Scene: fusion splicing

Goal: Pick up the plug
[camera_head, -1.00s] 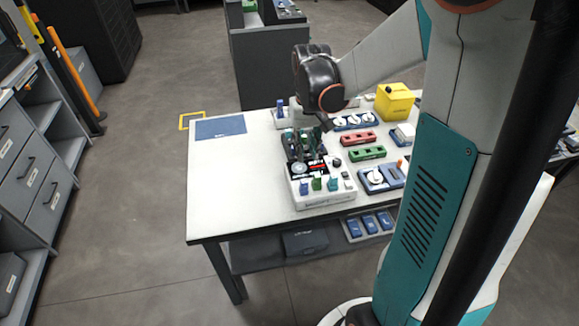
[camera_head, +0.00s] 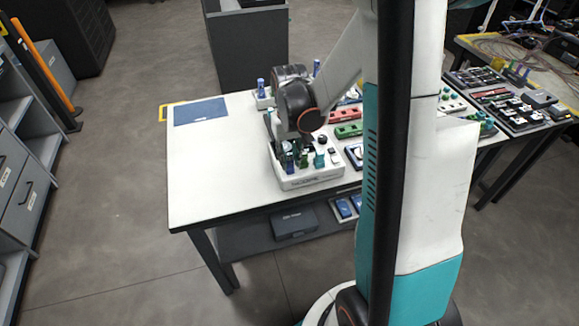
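A white device (camera_head: 306,181) stands on the table. Upright along its front are a blue plug-like piece (camera_head: 289,162), a green one (camera_head: 303,159) and a teal one (camera_head: 320,160); I cannot tell which is the plug. My gripper (camera_head: 288,142) is low over the back of this device, just behind these pieces. My dark wrist covers most of it, so its fingers and anything between them are hidden.
The white table (camera_head: 210,175) is clear on its left, apart from a flat blue mat (camera_head: 200,111). Red (camera_head: 344,115) and green (camera_head: 349,130) blocks lie right of the device. My arm hides the table's right part. A second table (camera_head: 528,75) with cables stands at right.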

